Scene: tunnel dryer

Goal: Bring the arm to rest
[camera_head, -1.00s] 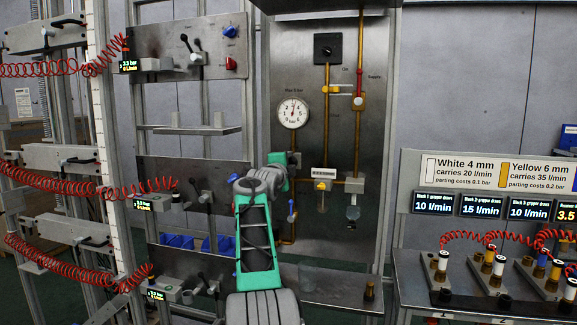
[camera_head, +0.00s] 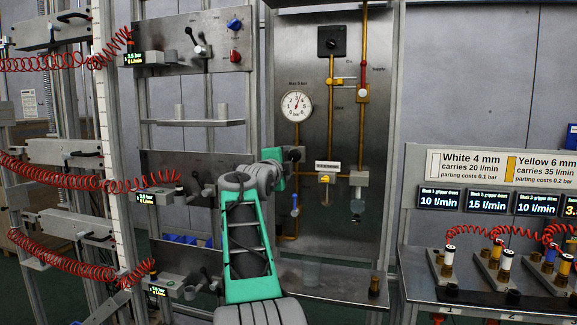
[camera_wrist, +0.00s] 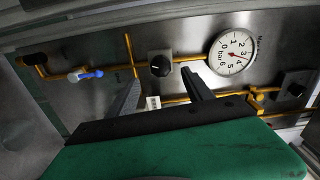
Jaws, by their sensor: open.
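My gripper (camera_wrist: 161,77) is open in the wrist view, its two dark fingers spread with nothing held between them. A black knob (camera_wrist: 160,65) on the panel's yellow pipe shows beyond and between the fingertips. I cannot tell how wide the gap to it is. In the head view my arm reaches up from the bottom middle, bent at the grey joint. Its end is close to the steel panel (camera_head: 345,115), below the round gauge (camera_head: 297,105). The gripper's fingers are hard to make out there.
A blue-handled valve (camera_head: 294,205) sits below my arm's end, and a yellow valve (camera_head: 325,179) to its right. A steel shelf (camera_head: 325,283) juts out below. Racks with red coiled hoses (camera_head: 70,180) stand left. A bench (camera_head: 480,294) with fittings stands right.

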